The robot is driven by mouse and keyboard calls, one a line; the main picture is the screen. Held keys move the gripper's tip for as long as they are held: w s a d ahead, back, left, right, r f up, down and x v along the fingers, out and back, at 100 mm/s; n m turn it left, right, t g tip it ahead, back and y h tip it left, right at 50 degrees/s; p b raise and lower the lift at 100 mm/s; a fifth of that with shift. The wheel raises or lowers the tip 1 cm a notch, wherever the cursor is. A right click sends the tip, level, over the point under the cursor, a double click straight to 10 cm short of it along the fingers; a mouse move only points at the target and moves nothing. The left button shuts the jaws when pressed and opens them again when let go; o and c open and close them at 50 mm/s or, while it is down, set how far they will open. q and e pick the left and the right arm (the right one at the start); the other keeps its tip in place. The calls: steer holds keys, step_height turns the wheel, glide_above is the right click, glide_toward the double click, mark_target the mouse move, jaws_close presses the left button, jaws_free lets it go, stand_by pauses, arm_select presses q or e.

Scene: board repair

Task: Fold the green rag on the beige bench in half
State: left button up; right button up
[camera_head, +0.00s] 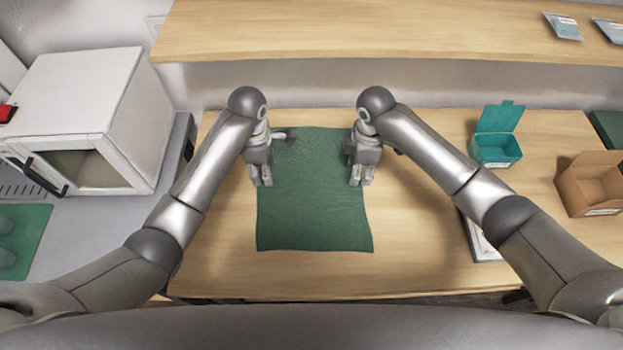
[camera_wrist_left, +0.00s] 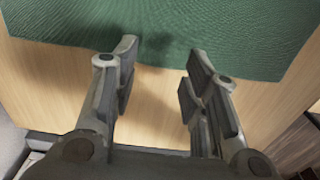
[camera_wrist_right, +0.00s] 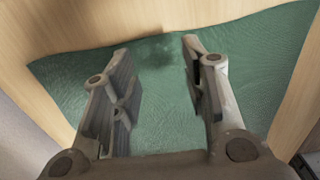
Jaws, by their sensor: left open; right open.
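The green rag (camera_head: 312,215) lies spread flat and unfolded on the beige bench (camera_head: 425,240). My left gripper (camera_head: 262,182) is over the rag's left edge in the head view, and my right gripper (camera_head: 361,182) is over its right edge. In the left wrist view, the open, empty fingers (camera_wrist_left: 162,57) reach toward a rag edge, with the rag (camera_wrist_left: 225,25) beyond and bare bench nearer. In the right wrist view, the open, empty fingers (camera_wrist_right: 157,52) are above the rag (camera_wrist_right: 165,105), close to one edge. Contact with the cloth cannot be told.
A teal open box (camera_head: 497,150) and a cardboard box (camera_head: 592,187) stand at the right of the bench. A white cabinet (camera_head: 80,110) stands at the left. A wooden shelf (camera_head: 390,35) runs behind. Bare bench lies on both sides of the rag.

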arm_select(q)
step_height(320, 180, down, 4)
steer(key=shift+w+f, duration=0.15)
arm_select(e)
steer(key=f, duration=0.4)
steer(key=shift+w+f, duration=0.15)
steer(key=shift+w, duration=0.05)
steer(key=shift+s, duration=0.1)
arm_select(q)
steer(key=shift+f, duration=0.25)
arm_select(e)
steer(key=shift+f, duration=0.25)
arm_select(q)
steer(key=shift+r, duration=0.1)
steer(key=c, duration=0.4)
arm_select(e)
steer(key=shift+r, duration=0.1)
steer(key=c, duration=0.4)
arm_select(q)
jaws_close()
arm_select(e)
jaws_close()
